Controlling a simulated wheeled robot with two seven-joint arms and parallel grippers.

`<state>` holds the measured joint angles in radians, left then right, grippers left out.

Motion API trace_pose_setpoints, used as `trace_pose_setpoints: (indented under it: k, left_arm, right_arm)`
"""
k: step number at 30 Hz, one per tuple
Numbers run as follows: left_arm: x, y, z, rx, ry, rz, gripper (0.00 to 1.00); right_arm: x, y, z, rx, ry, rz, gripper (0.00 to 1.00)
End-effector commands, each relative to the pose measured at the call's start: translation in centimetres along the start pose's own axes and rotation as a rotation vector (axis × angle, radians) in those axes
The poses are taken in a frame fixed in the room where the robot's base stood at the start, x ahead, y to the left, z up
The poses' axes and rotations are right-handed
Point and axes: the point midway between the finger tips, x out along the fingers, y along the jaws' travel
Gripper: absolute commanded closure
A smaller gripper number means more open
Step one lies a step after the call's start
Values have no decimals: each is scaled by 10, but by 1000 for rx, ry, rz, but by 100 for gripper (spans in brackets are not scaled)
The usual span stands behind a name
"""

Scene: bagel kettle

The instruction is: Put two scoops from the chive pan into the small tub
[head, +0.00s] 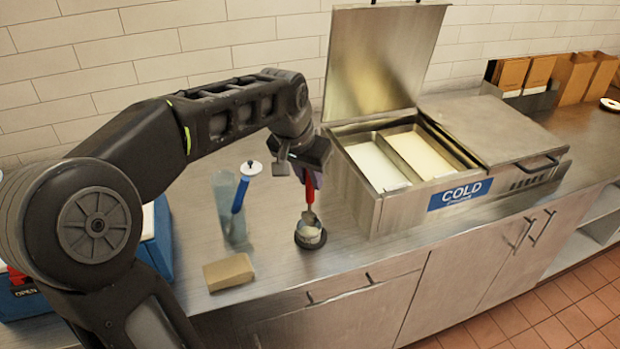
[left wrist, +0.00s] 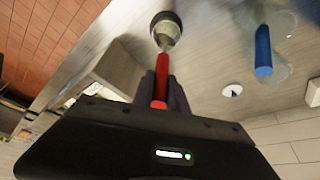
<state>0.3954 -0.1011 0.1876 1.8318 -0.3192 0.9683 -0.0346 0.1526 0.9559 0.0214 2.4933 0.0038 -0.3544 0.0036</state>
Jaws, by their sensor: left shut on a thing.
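My left gripper (head: 308,172) is shut on the red handle of a scoop (head: 310,190), which points down. The scoop's lower end is at the small tub (head: 310,238), a dark-rimmed round cup on the steel counter; I cannot tell whether it touches the inside. In the left wrist view, the red handle (left wrist: 162,78) runs from the fingers to the tub (left wrist: 165,22). The cold unit (head: 400,205) stands right of the gripper with its lid up. It shows a white-filled pan (head: 373,163) and a cream-filled pan (head: 419,153); I cannot tell which is chive. My right gripper is out of view.
A clear container (head: 226,212) with a blue-handled tool (head: 239,195) stands left of the tub. A brown block (head: 229,272) lies near the counter's front edge. The raised lid (head: 380,62) blocks the space behind the pans. A closed lid (head: 490,128) covers the unit's right half.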

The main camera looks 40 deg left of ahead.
Motion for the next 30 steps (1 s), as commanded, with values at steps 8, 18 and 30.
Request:
trace_pose_setpoints:
  k: [8, 18, 30]
  left_arm:
    - [-23, 0, -9, -1, -1, 0, 100]
    - [-47, 0, -19, 0, 1, 0, 100]
    - [-58, 0, -23, -1, -1, 0, 100]
  right_arm:
    - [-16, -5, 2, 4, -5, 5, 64]
    - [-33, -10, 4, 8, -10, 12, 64]
    - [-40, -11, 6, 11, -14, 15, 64]
